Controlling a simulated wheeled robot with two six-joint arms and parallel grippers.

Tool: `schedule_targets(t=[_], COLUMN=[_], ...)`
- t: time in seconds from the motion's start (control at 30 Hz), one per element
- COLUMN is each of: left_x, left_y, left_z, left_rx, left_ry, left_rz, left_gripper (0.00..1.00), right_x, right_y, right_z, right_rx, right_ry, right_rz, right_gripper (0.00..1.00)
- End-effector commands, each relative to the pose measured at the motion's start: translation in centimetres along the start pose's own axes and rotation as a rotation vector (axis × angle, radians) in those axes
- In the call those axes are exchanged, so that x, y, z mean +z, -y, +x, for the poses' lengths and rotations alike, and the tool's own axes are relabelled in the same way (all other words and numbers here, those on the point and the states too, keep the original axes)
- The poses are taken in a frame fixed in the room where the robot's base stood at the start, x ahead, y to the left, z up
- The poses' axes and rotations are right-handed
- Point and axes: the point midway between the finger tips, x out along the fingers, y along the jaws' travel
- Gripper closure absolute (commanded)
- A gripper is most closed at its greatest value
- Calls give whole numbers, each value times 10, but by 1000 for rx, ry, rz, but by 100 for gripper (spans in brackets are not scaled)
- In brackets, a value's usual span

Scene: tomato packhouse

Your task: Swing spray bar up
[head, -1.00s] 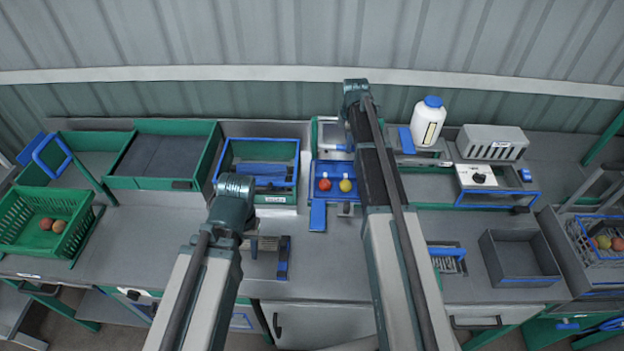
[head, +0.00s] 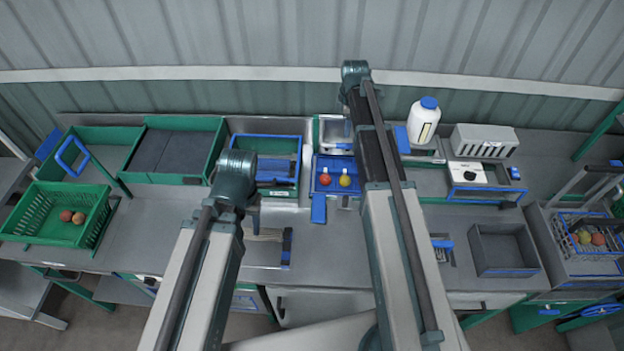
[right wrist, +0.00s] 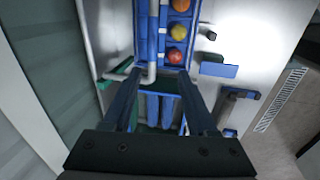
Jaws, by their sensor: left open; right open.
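In the right wrist view, a grey bent pipe (right wrist: 152,52), which looks like the spray bar, runs along a blue tray and turns to the left at its lower end. My right gripper (right wrist: 158,74) is open, and the pipe's bend shows between its fingertips; I cannot tell whether they touch. In the head view my right arm hides this gripper and most of the bar. My left gripper (head: 278,182) is open and seems empty, by the front of a green-and-blue bin (head: 265,139).
The blue tray (head: 319,172) holds red and yellow fruit. A white bottle (head: 423,122) and a grey slotted box (head: 485,141) stand at the back right. A green basket (head: 40,210) is at left, an empty grey bin (head: 503,250) at right. The counter (head: 155,225) left of centre is clear.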

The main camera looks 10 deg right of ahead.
Motion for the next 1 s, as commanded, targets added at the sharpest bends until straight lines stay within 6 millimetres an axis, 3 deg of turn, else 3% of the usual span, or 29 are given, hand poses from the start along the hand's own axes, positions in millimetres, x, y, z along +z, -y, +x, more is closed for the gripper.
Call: schedule_targets(t=[1.0], left_x=[-6], left_y=[-8], left_z=[91], left_rx=[0], left_ry=[0], left_rz=[0], left_gripper=[50], right_x=[-87], right_y=[154], right_z=[67], right_rx=[-80], right_ry=[38], right_rz=[353], right_gripper=[42])
